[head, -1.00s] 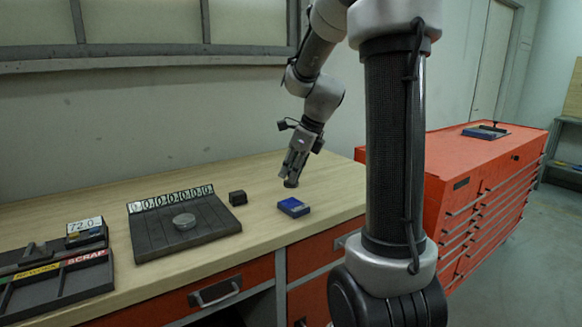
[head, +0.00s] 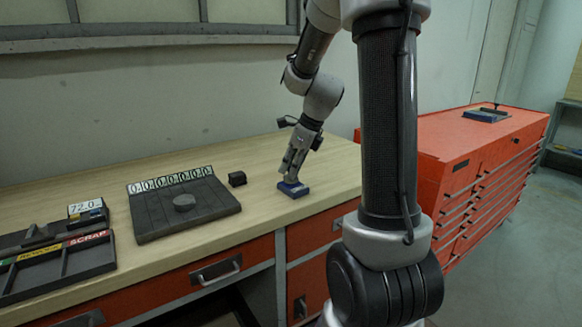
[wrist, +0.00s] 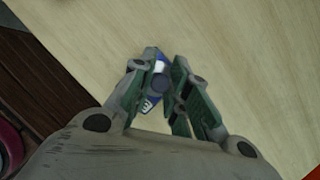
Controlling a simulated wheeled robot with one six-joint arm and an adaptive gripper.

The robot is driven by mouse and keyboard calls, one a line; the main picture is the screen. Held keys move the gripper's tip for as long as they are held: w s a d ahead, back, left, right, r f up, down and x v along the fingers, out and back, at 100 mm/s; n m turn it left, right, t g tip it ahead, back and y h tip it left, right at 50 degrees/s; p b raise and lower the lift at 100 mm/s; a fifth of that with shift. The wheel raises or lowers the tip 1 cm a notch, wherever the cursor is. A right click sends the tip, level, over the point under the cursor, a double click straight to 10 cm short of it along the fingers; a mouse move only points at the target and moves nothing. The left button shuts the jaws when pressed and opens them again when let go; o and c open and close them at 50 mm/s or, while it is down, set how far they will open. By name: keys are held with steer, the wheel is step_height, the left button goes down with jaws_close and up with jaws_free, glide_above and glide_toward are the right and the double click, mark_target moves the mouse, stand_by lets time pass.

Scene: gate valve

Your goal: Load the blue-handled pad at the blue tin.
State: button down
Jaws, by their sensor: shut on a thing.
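The blue tin (head: 300,190) sits on the wooden bench near its front right edge. My gripper (head: 290,180) points down at its left part. In the wrist view my gripper (wrist: 163,88) is shut on a small round-topped thing, which I take for the handle of the blue-handled pad (wrist: 160,82).
A dark plate (head: 155,222) with a grey disc (head: 184,202) and a row of number tiles lies left of the tin. A small black block (head: 237,179) stands between. A labelled sorting tray (head: 90,262) is far left. A red cabinet (head: 440,150) stands right.

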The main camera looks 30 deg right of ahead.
mark_target(291, 165)
steer(key=shift+f, duration=0.55)
stand_by(1.4)
steer(key=shift+r, duration=3.55)
steer(key=shift+s, duration=0.1)
